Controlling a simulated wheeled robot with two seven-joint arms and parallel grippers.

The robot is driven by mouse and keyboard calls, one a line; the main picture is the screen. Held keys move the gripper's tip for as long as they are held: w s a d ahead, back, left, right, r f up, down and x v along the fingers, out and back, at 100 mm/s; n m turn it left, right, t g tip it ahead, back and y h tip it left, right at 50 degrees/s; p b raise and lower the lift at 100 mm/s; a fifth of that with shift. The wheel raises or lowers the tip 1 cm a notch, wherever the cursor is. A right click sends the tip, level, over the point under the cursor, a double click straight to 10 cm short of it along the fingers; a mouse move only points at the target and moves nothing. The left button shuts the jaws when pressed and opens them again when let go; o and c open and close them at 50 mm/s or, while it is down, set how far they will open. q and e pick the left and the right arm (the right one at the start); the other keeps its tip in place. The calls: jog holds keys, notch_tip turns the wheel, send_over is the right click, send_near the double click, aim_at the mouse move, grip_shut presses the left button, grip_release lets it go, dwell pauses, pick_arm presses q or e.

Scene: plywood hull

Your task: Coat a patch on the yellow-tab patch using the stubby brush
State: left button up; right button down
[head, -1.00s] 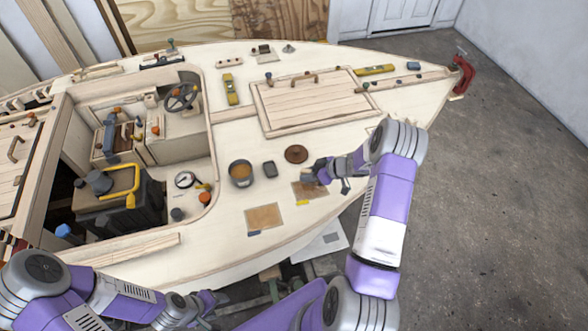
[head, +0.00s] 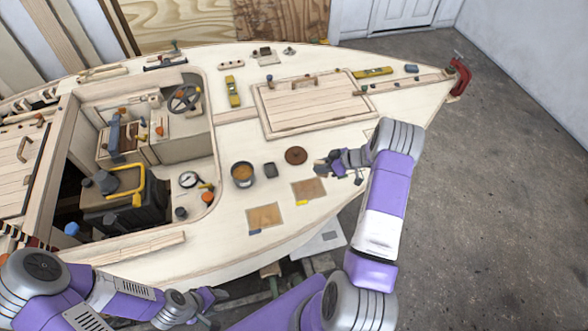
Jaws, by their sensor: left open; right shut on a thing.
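The yellow-tab patch (head: 308,190) is a tan-brown square on the pale deck, with a small yellow tab (head: 302,203) at its lower left corner. My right gripper (head: 328,168) is just above and right of this patch in the picture, shut on a small dark thing. That thing is likely the stubby brush, but its shape is too small to make out and partly hidden by the fingers. The patch is now uncovered. My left gripper (head: 212,299) is open and empty at the bottom, off the hull's near edge.
A second tan patch with a blue tab (head: 265,215) lies to the left. A pot of orange-brown liquid (head: 242,174), a dark block (head: 270,170) and a brown disc (head: 296,155) stand behind the patches. A raised hatch (head: 310,105) lies farther back.

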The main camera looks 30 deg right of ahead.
aim_at(323, 162)
jog(key=shift+r+p, duration=1.45)
jog(key=shift+r, duration=0.4)
jog(key=a+r, duration=0.4)
jog(key=a, duration=0.7)
jog(key=f+b, duration=0.5)
jog(key=shift+w+a, duration=0.2)
jog(key=shift+a, duration=0.15)
